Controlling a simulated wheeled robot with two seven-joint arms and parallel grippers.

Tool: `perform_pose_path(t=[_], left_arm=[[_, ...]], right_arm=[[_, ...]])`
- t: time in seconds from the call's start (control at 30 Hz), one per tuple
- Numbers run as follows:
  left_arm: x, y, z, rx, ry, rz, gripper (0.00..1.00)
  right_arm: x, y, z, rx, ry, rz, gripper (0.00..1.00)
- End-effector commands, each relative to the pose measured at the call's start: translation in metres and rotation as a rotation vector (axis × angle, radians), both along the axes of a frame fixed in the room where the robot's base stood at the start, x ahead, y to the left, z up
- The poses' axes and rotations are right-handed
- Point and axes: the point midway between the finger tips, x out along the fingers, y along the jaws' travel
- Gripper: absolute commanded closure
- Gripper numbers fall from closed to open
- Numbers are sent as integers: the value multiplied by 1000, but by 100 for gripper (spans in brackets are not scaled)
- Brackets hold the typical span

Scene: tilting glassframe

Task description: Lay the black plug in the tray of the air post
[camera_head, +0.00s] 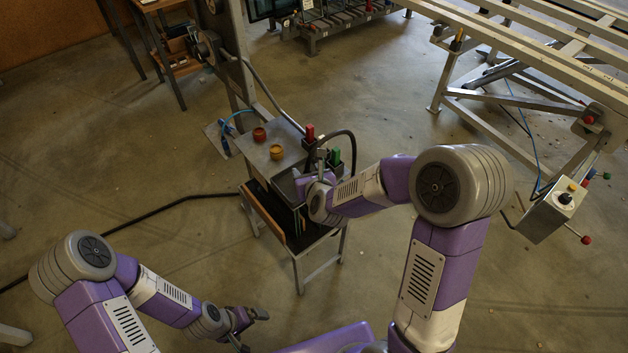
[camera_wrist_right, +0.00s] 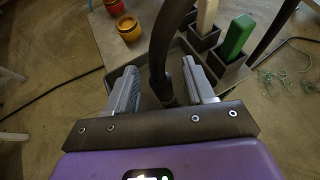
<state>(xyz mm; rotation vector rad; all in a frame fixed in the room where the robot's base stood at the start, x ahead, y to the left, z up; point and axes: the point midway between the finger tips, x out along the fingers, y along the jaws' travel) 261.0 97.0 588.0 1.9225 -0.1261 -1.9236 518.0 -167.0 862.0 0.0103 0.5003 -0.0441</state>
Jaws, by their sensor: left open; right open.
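The air post (camera_head: 265,157) is a small metal stand in the middle of the head view. My right gripper (camera_head: 309,176) is over its right side. In the right wrist view my right gripper (camera_wrist_right: 163,88) is open, with a thick black hose (camera_wrist_right: 159,50) coming down between its fingers. The hose's lower black end (camera_wrist_right: 165,92), apparently the plug, is between the fingers with gaps beside it. A grey tray (camera_wrist_right: 147,60) lies under the fingers; whether the plug touches it, I cannot tell. My left gripper (camera_head: 247,326) is open and empty, low at the front left.
Red (camera_head: 259,135) and yellow (camera_head: 276,152) round pieces stand on the post's top. A red block (camera_head: 310,132) and a green block (camera_head: 334,156) stand in dark holders close to my right gripper. A control box (camera_head: 552,213) hangs at the right.

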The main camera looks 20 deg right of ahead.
Motion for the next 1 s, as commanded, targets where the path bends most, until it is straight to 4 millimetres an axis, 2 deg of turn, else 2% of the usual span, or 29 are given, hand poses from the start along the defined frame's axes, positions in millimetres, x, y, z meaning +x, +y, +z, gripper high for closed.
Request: perform_pose_path(t=[0.23,0.3,0.5,0.7,0.9,1.0], left_arm=[[0,0,10,0,0,0,0],[0,0,0,0,0,0,0],[0,0,-18,0,0,0,0],[0,0,-36,0,0,0,0],[0,0,-43,0,0,0,0],[0,0,-44,0,0,0,0]], right_arm=[[-51,2,31,-1,-4,1,47],[-57,2,31,0,-7,-1,47],[-78,4,40,1,-7,0,47],[-91,3,48,-5,-4,-5,47],[-99,5,53,-1,-1,0,47],[-100,5,49,-31,12,21,47]])
